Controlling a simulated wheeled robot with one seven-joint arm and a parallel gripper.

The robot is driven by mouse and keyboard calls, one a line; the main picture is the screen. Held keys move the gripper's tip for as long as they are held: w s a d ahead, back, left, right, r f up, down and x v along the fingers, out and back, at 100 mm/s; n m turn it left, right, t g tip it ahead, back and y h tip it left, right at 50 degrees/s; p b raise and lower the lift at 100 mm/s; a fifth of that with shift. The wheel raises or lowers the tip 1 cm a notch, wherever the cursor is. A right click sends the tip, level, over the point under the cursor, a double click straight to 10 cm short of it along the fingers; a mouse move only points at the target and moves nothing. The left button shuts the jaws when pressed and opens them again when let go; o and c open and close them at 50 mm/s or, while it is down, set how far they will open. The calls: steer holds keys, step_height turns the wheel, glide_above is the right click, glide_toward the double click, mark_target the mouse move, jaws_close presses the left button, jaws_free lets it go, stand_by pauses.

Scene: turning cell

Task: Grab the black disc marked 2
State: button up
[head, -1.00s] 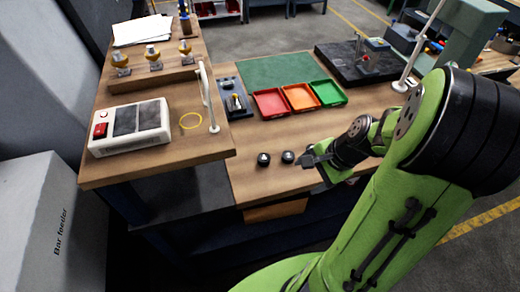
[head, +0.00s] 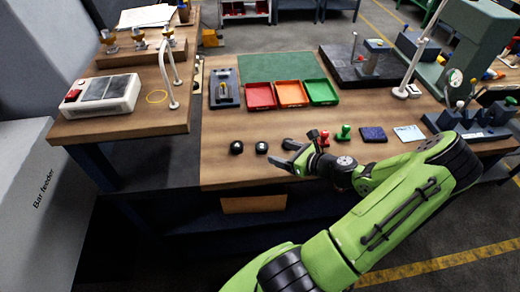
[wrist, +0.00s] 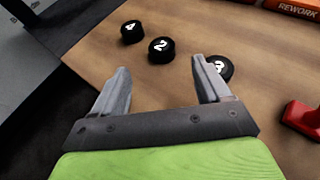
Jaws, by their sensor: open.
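The black disc marked 2 (wrist: 161,49) lies on the wooden bench. In the wrist view it is just beyond my fingertips, centred between them; in the head view it is a small black disc (head: 261,147) left of my gripper (head: 279,153). My gripper (wrist: 161,66) is open and empty, its two grey fingers apart. The disc marked 4 (wrist: 131,32) lies to the left of disc 2, also visible in the head view (head: 236,147). The disc marked 3 (wrist: 221,67) is to the right, partly hidden behind the right finger.
Red (head: 261,95), orange (head: 292,93) and green (head: 322,91) trays lie behind. The bench between discs and trays is clear; its front edge is close.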

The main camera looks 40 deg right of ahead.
mark_target(263, 147)
steer(key=x, duration=0.8)
steer(key=shift+w+d+f+b, duration=0.1)
steer(key=shift+w+f+b, duration=0.15)
steer(key=shift+w+b, duration=0.1)
steer(key=shift+s+r, duration=0.1)
steer(key=shift+s, duration=0.05)
steer(key=shift+c, duration=1.3)
steer(key=c, duration=1)
steer(key=shift+r, duration=0.1)
